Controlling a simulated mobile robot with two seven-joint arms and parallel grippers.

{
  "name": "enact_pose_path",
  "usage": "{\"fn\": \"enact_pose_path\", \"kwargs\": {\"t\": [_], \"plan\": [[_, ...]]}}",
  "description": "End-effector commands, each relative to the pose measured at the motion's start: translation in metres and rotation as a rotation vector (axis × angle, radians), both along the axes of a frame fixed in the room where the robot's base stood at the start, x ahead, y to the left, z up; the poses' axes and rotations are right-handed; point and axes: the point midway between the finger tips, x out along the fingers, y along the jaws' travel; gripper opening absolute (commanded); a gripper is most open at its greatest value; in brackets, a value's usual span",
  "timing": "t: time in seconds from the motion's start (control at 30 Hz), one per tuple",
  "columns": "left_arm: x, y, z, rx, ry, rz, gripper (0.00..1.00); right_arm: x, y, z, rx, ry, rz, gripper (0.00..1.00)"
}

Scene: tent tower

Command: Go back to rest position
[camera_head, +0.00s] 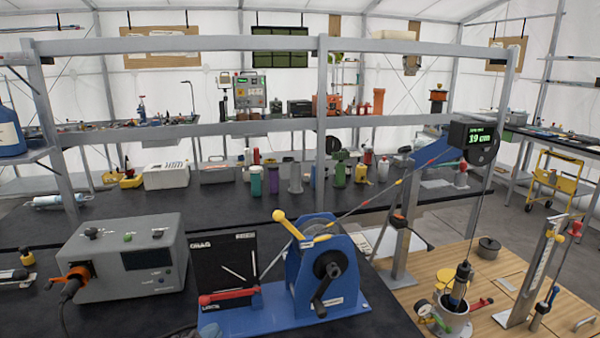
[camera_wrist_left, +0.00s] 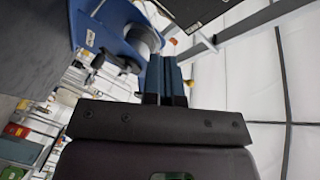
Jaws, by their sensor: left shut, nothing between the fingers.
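My left gripper (camera_wrist_left: 164,65) shows in the left wrist view, its two dark fingers shut together with nothing between them. In that view the blue winch (camera_wrist_left: 97,22) with its grey drum fills the upper left, beyond the fingertips; I cannot tell the exact gap. I cannot make out either gripper in the head view. There the blue winch (camera_head: 308,262) stands on the dark bench with a yellow lever (camera_head: 287,222) and a black crank. Its cable runs up right to a pulley with a display (camera_head: 471,134) reading 19 cm. My right gripper is not in view.
A grey control box (camera_head: 122,262) stands left of the winch, with a black panel (camera_head: 224,262) between them. A grey frame (camera_head: 180,43) spans the bench; bottles stand behind.

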Motion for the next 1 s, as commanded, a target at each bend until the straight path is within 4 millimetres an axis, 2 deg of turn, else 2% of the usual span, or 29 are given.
{"fn": "enact_pose_path", "kwargs": {"t": [0.1, 0.2, 0.3, 0.5, 0.7, 0.97, 1.0], "plan": [[-0.036, 0.038, -0.035, -0.188, 0.23, 0.187, 0.0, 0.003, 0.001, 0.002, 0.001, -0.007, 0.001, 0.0], [-0.074, 0.065, -0.064, -0.331, 0.417, 0.341, 0.0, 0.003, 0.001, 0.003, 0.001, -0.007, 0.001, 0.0], [-0.111, 0.083, -0.085, -0.444, 0.571, 0.472, 0.0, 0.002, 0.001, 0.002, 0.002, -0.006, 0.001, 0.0], [-0.166, 0.102, -0.107, -0.579, 0.771, 0.645, 0.0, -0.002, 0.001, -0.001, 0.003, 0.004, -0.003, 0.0], [-0.209, 0.11, -0.118, -0.667, 0.907, 0.768, 0.0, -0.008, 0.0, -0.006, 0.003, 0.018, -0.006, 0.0], [-0.256, 0.116, -0.124, -0.751, 1.046, 0.896, 0.0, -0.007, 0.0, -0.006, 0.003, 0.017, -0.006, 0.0], [-0.25, 0.116, -0.126, -0.751, 1.03, 0.882, 0.0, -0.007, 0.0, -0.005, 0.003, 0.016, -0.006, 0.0]]}}
